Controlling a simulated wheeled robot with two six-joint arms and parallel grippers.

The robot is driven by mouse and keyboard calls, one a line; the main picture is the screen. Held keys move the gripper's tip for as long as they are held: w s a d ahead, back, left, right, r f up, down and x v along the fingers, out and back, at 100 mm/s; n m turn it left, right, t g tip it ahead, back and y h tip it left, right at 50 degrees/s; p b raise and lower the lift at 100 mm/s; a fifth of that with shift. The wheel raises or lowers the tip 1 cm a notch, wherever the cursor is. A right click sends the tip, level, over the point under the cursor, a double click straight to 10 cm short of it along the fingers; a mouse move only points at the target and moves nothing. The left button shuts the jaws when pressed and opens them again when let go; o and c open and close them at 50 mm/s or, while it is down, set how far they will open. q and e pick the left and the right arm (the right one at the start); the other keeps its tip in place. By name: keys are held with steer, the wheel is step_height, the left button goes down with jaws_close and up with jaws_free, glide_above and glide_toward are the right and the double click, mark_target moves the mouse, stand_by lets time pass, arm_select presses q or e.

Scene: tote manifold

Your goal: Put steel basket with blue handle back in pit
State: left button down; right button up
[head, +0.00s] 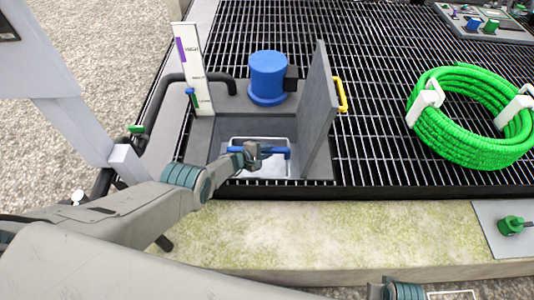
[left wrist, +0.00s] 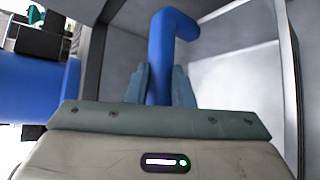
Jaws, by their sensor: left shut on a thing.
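The steel basket (head: 268,174) with its blue handle (head: 275,150) shows within the mouth of the square grey pit (head: 222,128). Its pale rim looks roughly level. I cannot tell whether its base touches the pit floor. My left gripper (head: 255,154) is shut on the blue handle, reaching in from the left. In the left wrist view the handle (left wrist: 172,50) stands between the two fingers and bends right at its far end. The fingers and my arm hide part of the basket. My right gripper is not in view.
A grey lid (head: 319,110) with a yellow handle (head: 341,95) stands open right of the pit. A blue cylinder (head: 268,75) stands behind it, and a white gauge board (head: 192,68) at its left. A green hose coil (head: 470,115) lies on the grating farther right.

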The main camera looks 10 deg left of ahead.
arm_select(q)
steer(key=c, duration=1.3)
jaws_free()
steer(key=shift+o, duration=0.2)
steer(key=shift+f, duration=0.15)
